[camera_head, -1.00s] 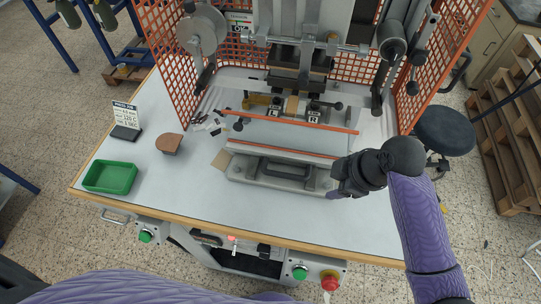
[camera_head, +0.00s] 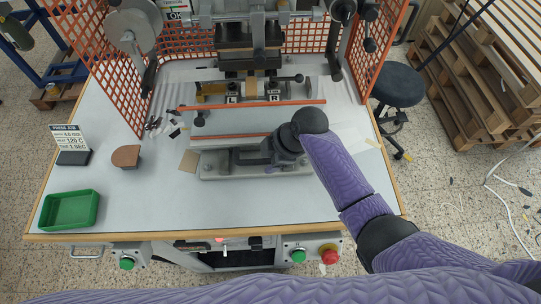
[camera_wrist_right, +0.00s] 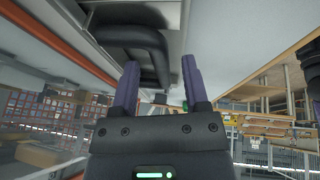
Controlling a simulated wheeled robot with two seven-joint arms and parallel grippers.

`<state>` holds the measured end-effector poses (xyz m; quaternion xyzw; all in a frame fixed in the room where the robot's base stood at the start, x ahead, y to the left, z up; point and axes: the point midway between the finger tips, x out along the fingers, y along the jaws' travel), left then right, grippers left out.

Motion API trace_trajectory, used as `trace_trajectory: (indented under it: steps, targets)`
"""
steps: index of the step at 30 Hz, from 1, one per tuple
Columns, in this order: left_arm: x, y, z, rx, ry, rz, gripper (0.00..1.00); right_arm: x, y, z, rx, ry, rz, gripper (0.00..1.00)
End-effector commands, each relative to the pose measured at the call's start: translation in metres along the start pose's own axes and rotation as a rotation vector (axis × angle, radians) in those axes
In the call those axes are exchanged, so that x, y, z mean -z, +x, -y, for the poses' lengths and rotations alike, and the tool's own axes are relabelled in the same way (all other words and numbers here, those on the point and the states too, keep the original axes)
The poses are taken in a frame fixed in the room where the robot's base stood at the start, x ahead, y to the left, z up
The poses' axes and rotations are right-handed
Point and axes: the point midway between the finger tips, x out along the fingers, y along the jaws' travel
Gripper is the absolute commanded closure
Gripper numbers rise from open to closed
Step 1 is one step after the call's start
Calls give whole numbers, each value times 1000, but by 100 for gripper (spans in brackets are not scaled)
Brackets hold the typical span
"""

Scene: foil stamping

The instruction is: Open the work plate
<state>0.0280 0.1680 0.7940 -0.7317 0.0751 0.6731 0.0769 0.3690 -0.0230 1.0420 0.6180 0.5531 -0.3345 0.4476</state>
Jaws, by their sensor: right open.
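The work plate (camera_head: 235,122) is a pale flat panel with orange-edged long sides, in front of the press in the head view. A grey base (camera_head: 214,170) with a dark handle lies along its front. My right gripper (camera_head: 262,156) is over the handle's right part and hides much of it. In the right wrist view, my right gripper (camera_wrist_right: 160,75) is open, and the black handle (camera_wrist_right: 135,38) reaches down between its fingertips in the picture. I cannot tell whether they touch. My left gripper is out of view.
The press (camera_head: 250,38) stands behind the plate between orange mesh guards (camera_head: 100,60). A green tray (camera_head: 70,210), a brown-topped block (camera_head: 126,157) and a job sign (camera_head: 70,142) are on the left. The table front left of the base is clear. A stool (camera_head: 397,85) stands at right.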

Motion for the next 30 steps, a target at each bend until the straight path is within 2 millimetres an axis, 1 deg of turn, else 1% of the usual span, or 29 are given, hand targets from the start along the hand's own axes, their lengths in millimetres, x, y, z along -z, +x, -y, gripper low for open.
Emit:
trace_trajectory:
  steps: [1,2,3,5,6,8,9,10,30]
  targets:
    - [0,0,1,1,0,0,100,0,0,0,0,0,0,42]
    - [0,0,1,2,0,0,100,0,0,0,0,0,0,44]
    - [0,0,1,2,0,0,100,0,0,0,0,0,0,52]
    - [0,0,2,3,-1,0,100,0,0,0,0,1,0,65]
    - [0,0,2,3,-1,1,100,0,0,0,0,1,0,73]
    - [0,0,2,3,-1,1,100,0,0,0,0,1,0,86]
    - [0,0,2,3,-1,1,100,0,0,0,0,1,0,95]
    - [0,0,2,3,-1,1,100,0,0,0,0,1,0,100]
    - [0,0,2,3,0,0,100,0,0,0,0,1,0,100]
